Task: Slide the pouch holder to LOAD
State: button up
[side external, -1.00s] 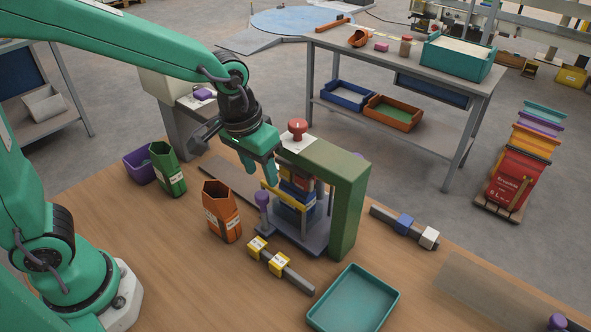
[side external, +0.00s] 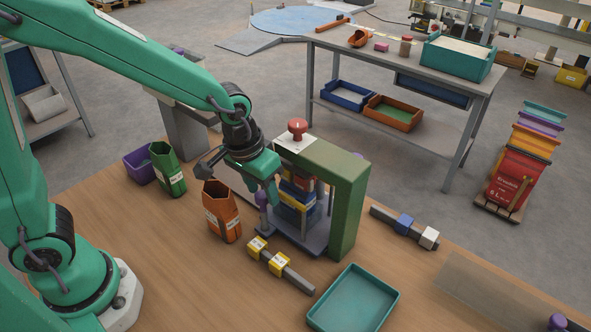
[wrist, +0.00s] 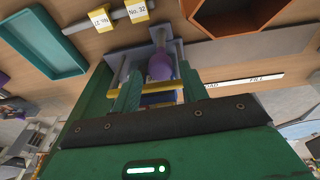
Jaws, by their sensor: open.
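The pouch holder (side external: 290,240) is a grey sled with a purple knob (side external: 262,199), standing inside the green press frame (side external: 349,205). Blue and yellow pouch-like packs (side external: 297,192) stand on it. My gripper (side external: 268,190) is open, pointing down right by the knob. In the wrist view the purple knob (wrist: 160,66) shows between and beyond my two green fingers (wrist: 157,92); contact cannot be told.
An orange hexagonal bin (side external: 222,222) stands close left of the sled, with green (side external: 170,170) and purple (side external: 138,166) bins behind. A rail with yellow tags (side external: 268,256) and a teal tray (side external: 353,300) lie in front. A rail with blue and white blocks (side external: 404,224) lies right.

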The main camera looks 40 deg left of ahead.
jog(key=shift+f, duration=1.4)
jog(key=c, duration=0.8)
jog(key=shift+a, duration=0.15)
jog(key=a, duration=1.2)
jog(key=shift+a+y, duration=0.35)
jog(key=shift+y, duration=0.05)
